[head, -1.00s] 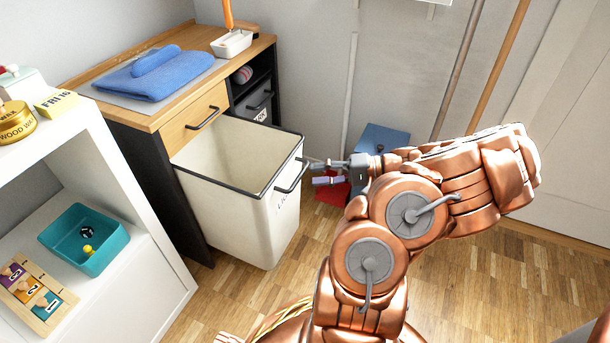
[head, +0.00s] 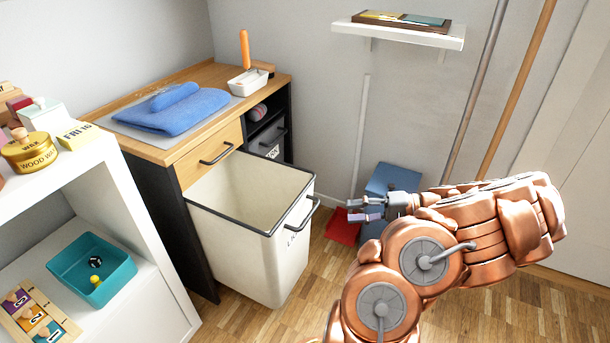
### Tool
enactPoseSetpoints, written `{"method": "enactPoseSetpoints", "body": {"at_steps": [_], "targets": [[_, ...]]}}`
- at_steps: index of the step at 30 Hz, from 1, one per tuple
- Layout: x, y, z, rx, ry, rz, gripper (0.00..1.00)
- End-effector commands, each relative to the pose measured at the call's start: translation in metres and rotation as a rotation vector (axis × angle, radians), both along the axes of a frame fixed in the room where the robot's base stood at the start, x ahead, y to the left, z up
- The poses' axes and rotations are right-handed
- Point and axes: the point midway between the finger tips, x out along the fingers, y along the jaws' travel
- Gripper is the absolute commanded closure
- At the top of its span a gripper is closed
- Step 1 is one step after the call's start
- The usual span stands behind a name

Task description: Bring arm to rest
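My gripper (head: 352,209) is at the middle right of the head view, to the right of the pulled-out white bin drawer (head: 270,262). Its two fingers point left and stand apart, with nothing between them. The drawer's dark handle (head: 301,213) is just left of the fingertips, and a gap shows between them. The drawer is open and looks empty, though its floor is partly hidden. My copper arm reaches in from the lower right, bent at the elbow.
A wooden-topped cabinet (head: 150,150) carries a blue towel (head: 178,110) and a white dish (head: 248,82). A white shelf (head: 135,215) stands at the left with a teal tray (head: 118,280). A blue box (head: 395,177) and red item (head: 343,228) lie behind my gripper. Poles lean on the wall.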

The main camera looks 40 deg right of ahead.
Motion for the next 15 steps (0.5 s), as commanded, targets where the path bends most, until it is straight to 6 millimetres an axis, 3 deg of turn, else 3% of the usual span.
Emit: {"method": "enactPoseSetpoints", "body": {"at_steps": [8,11,15], "targets": [[0.002,0.002,0.005,-0.003,0.001,0.009,0.63],[0.01,0.013,0.023,-0.016,0.008,0.047,0.63],[0.029,0.046,0.067,-0.049,0.032,0.155,0.63]]}}
